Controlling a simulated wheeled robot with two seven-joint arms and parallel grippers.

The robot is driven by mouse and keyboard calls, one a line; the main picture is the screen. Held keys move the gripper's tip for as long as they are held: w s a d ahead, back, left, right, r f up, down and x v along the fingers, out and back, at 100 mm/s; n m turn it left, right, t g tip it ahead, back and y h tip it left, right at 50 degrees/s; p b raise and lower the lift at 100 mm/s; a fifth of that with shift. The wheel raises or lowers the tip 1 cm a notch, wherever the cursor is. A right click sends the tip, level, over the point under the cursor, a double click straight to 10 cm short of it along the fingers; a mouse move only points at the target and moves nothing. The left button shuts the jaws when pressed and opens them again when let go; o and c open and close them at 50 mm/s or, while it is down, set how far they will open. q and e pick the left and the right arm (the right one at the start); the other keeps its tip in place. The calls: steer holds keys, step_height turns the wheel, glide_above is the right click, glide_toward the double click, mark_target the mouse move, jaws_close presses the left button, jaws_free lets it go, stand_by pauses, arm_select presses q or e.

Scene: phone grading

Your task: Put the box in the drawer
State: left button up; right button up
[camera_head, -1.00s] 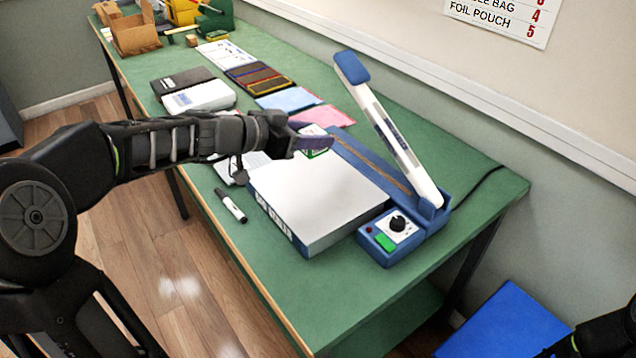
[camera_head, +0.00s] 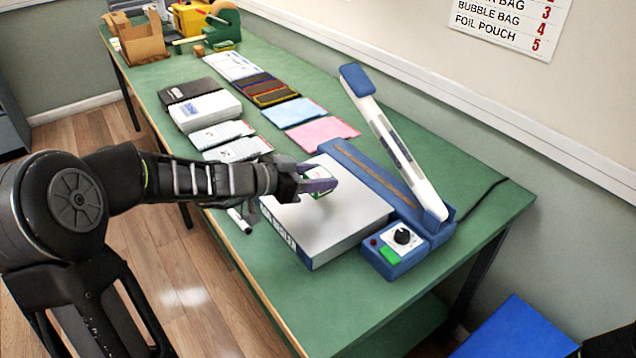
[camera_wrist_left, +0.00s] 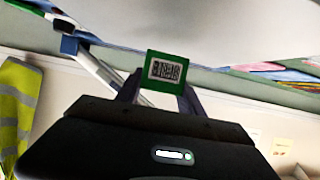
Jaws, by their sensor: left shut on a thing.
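My left gripper (camera_head: 322,183) is shut on a small green and white box (camera_head: 321,193), mostly hidden by the fingers in the head view. In the left wrist view the box (camera_wrist_left: 165,72) stands between the two fingertips, its green face with a white barcode label turned to the camera. The gripper and box are over a flat white case (camera_head: 345,222) with lettering on its near left side. I cannot tell the height gap between them. No open drawer can be made out. My right gripper is not in view; only a dark part shows at the lower right corner.
A blue heat sealer (camera_head: 395,262) with a raised white arm stands right of the case. A marker (camera_head: 240,221) lies at its left. Colored pouches (camera_head: 322,132), cards and a white box (camera_head: 205,110) lie farther back. A blue panel (camera_head: 515,330) is at the lower right.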

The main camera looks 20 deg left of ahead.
arm_select(q)
step_height(320, 180, down, 2)
steer(key=shift+f, duration=0.1)
steer(key=shift+f+b, duration=0.1)
steer(key=shift+b, duration=0.2)
steer(key=o, duration=1.4)
steer(key=shift+r+p, duration=0.2)
steer(key=shift+p, duration=0.1)
steer(key=b+v, duration=0.1)
steer(key=v, duration=1.1)
steer(key=shift+b, duration=0.35)
